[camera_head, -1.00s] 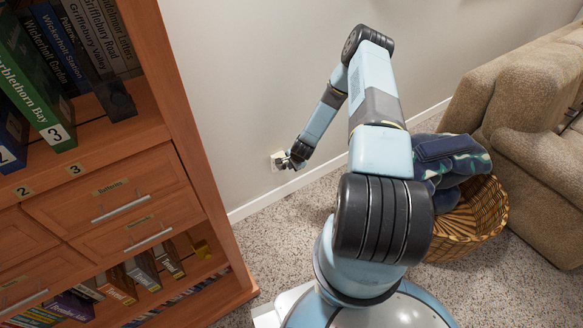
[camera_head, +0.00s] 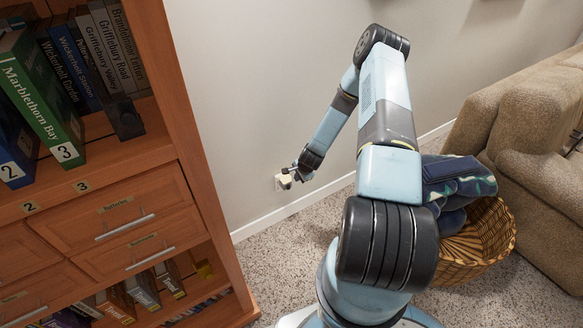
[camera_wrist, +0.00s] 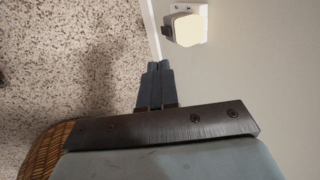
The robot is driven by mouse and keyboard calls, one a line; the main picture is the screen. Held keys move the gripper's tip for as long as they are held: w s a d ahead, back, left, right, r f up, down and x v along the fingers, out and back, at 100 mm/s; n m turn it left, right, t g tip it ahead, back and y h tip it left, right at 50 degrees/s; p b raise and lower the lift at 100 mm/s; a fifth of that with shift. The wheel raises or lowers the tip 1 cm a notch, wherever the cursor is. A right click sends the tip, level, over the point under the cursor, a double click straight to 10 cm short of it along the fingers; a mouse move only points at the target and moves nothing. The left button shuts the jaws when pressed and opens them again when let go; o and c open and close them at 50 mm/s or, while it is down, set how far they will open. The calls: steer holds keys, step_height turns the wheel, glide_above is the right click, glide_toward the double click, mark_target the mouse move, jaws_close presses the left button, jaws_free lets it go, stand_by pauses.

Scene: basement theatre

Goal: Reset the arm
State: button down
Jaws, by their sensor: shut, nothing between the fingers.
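My arm reaches forward toward the wall in the head view. My gripper (camera_head: 290,178) is at its end, low in front of the wall. In the wrist view my gripper (camera_wrist: 154,66) shows its two dark fingers pressed together, with nothing between them. A cream, rounded plug-in device (camera_wrist: 187,27) sits at a white wall outlet (camera_wrist: 181,8), ahead and to the right of the fingertips in the wrist view. The fingers look apart from it there. In the head view the device and outlet (camera_head: 279,182) are small and partly hidden by my gripper.
A wooden bookcase (camera_head: 190,165) with drawers and books stands on the left. A wicker basket (camera_head: 490,240) holding dark blue cloth (camera_head: 460,185) is right of my arm. A beige sofa (camera_head: 540,120) is at the right. Speckled carpet (camera_head: 290,245) lies clear between bookcase and basket.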

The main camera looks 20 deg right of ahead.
steer(key=s+a+r+n, duration=0.25)
steer(key=r+n, duration=0.25)
steer(key=r, duration=1.7)
steer(key=s+a+r+n, duration=0.1)
steer(key=a+r+n, duration=0.25)
steer(key=r, duration=1.85)
steer(key=s+a+r+n+h, duration=0.1)
steer(key=s+a+r+n, duration=0.25)
steer(key=s+r, duration=1.15)
steer(key=s+r+n, duration=0.2)
steer(key=s+r, duration=0.1)
steer(key=s, duration=0.6)
steer(key=s+a+r+n, duration=0.1)
steer(key=s+r, duration=0.3)
steer(key=s, duration=0.5)
steer(key=shift+s+a+r+n+t, duration=0.2)
steer(key=shift+n+t, duration=0.1)
steer(key=shift+n, duration=0.1)
